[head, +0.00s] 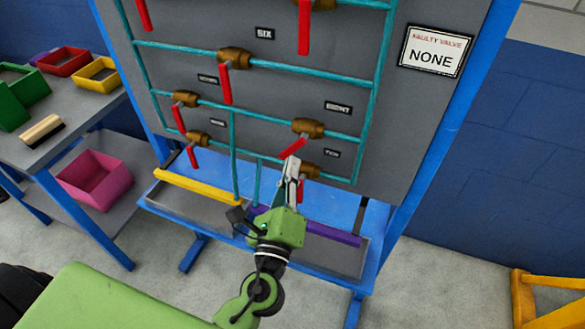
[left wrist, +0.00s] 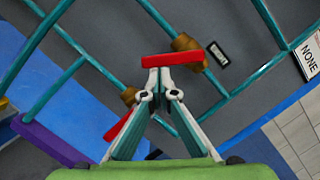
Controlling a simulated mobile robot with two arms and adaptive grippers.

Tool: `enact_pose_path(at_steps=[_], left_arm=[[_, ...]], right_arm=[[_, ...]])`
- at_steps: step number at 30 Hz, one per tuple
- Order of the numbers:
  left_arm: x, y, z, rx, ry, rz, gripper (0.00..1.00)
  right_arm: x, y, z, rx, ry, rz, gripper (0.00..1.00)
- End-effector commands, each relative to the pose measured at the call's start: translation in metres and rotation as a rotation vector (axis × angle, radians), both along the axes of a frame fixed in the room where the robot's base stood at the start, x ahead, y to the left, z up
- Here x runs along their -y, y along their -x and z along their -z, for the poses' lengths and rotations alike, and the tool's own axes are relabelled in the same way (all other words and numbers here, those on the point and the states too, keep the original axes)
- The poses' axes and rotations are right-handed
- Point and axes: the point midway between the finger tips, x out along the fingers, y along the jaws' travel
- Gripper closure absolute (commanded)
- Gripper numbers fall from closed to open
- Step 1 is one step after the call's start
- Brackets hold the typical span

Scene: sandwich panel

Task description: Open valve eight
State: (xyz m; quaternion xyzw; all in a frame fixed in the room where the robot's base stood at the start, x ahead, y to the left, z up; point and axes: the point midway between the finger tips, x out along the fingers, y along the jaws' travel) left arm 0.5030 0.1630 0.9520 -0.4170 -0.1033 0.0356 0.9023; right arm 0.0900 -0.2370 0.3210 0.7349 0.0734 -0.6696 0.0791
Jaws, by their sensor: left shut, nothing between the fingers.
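Valve eight (head: 308,127) is a brass body on a teal pipe, below and left of its small label (head: 337,107). Its red handle (head: 293,149) slants down to the left, between the pipe's direction and straight across it. My left gripper (head: 291,163) is shut and empty, with its fingertips at the lower part of the handle. In the left wrist view, the handle (left wrist: 172,60) lies across just beyond the closed fingertips (left wrist: 158,80) and seems to touch them; it is not between them. The valve body also shows there (left wrist: 187,42). My right gripper is out of view.
Just below is another brass valve (head: 310,171), its red handle partly hidden behind my gripper. Several similar valves fill the panel. A tray (head: 345,258) with yellow and purple bars lies beneath. A sign (head: 435,51) reads faulty valve: none.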

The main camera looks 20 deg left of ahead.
Motion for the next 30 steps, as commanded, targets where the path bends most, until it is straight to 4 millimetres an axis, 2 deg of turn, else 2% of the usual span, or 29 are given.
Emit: enact_pose_path(at_steps=[11,30], left_arm=[[-0.011,0.0,-0.004,0.008,-0.175,-0.002,1.0],[-0.036,-0.001,-0.025,0.027,-0.724,-0.001,1.0]], right_arm=[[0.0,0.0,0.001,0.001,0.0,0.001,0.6],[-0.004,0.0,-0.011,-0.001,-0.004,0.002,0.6]])
